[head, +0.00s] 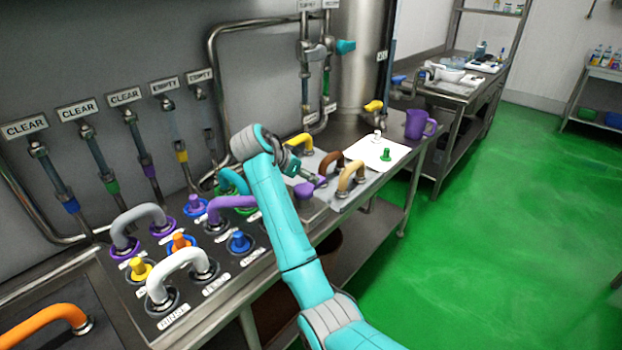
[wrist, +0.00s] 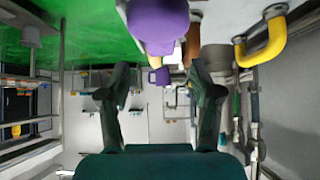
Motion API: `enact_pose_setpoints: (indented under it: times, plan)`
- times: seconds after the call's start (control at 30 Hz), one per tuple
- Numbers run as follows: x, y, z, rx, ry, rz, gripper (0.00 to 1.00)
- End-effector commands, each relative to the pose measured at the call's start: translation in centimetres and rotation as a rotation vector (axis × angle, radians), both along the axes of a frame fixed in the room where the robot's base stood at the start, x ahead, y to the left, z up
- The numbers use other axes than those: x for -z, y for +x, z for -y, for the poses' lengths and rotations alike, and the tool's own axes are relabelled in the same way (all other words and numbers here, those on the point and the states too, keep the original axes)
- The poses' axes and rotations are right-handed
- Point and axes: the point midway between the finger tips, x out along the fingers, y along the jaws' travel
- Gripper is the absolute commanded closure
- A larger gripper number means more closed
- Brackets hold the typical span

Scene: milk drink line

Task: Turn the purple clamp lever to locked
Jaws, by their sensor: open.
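The purple clamp lever (head: 304,190) sits on the worktop right of the panel, just below my gripper; a thin arm runs from it toward the upper right. In the wrist view a large purple rounded part, which looks like this lever (wrist: 158,22), shows at the top centre, above and between the fingertips. My gripper (head: 314,178) is open, with its two fingers (wrist: 160,78) spread and nothing held between them. It is close to the lever; whether it touches cannot be told. The lever's locked or unlocked marking is not readable.
A purple bent pipe (head: 229,204) is to the left.

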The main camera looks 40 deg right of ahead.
Motion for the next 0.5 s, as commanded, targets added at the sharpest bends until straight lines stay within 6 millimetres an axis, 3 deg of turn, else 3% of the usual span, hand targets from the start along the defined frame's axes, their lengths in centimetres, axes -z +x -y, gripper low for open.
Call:
enact_pose_setpoints:
  times: [0.2, 0.5]
  plan:
    - [-2.9, -0.5, -2.8, -0.001, 0.000, 0.002, 0.35]
    - [-4.4, -0.9, -4.3, 0.001, 0.000, -0.001, 0.35]
